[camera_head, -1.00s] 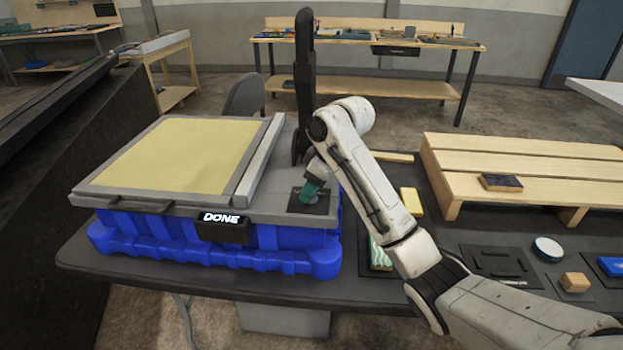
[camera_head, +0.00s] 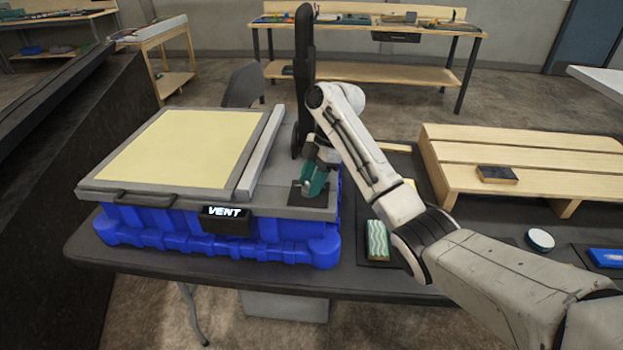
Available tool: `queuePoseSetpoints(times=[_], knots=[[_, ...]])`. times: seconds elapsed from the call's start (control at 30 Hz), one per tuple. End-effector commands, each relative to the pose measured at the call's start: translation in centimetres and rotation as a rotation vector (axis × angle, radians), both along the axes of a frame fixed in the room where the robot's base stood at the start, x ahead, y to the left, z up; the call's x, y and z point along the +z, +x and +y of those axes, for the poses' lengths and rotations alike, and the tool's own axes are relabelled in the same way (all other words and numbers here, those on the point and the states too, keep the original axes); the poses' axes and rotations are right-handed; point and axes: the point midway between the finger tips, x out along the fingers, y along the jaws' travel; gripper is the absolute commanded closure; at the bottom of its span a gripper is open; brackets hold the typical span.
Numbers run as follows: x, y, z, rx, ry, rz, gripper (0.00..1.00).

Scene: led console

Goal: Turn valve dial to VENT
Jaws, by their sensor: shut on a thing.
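The console (camera_head: 290,225) is a blue base with a grey top and a pale yellow panel (camera_head: 185,145), on a dark table. A small black display (camera_head: 226,219) on its front edge reads VENT in white letters. My gripper (camera_head: 311,188), with teal fingers, points down at the dark square plate (camera_head: 303,204) at the console's right front corner. It is shut on the valve dial there. The fingers hide most of the dial, and its pointer cannot be made out.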

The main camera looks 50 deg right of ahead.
Motion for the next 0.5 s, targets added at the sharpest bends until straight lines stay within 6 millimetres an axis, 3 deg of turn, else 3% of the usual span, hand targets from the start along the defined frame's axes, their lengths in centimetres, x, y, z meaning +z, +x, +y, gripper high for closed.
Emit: queuePoseSetpoints(times=[0.5], knots=[[-0.01, 0.11, -0.03, 0.191, -0.002, 0.001, 0.9]])
